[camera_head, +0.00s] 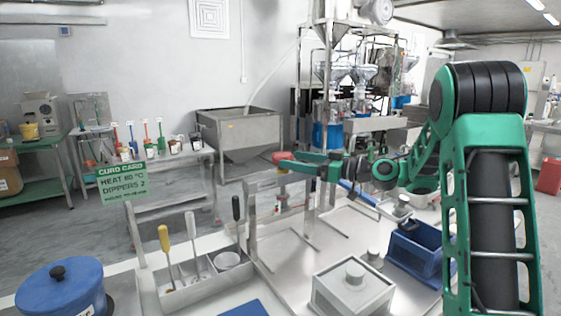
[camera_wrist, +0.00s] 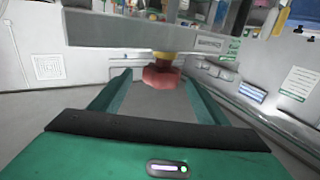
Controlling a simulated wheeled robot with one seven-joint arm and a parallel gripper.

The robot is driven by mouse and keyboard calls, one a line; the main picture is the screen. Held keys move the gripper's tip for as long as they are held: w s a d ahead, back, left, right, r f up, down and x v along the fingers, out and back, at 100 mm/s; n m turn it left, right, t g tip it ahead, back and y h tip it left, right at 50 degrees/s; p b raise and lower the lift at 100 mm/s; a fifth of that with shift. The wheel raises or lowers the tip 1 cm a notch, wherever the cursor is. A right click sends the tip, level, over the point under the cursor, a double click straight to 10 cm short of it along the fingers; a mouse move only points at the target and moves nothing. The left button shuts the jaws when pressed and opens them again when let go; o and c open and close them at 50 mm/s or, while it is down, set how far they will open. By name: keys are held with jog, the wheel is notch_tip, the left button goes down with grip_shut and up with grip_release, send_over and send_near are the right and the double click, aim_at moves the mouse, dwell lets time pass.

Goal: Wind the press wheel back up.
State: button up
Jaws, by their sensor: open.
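The press wheel (camera_head: 281,157) is a small red wheel at the top of a steel press frame (camera_head: 252,225) on the bench. My gripper (camera_head: 296,162) reaches it from the right at about its height. In the wrist view the red wheel (camera_wrist: 162,78) sits between the tips of my two green fingers (camera_wrist: 160,80), with a yellow collar (camera_wrist: 163,60) joining it to a steel beam (camera_wrist: 150,33). My gripper is open, with visible gaps on both sides of the wheel. The wheel's far side is hidden.
A blue lidded pot (camera_head: 60,292) and a steel tray (camera_head: 205,286) with upright-handled tools stand at the front left. A grey box (camera_head: 352,290) and a blue bin (camera_head: 418,250) are at the front right. A green sign (camera_head: 122,183) stands behind the tray.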

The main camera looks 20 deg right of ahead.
jog(key=shift+v, duration=1.05)
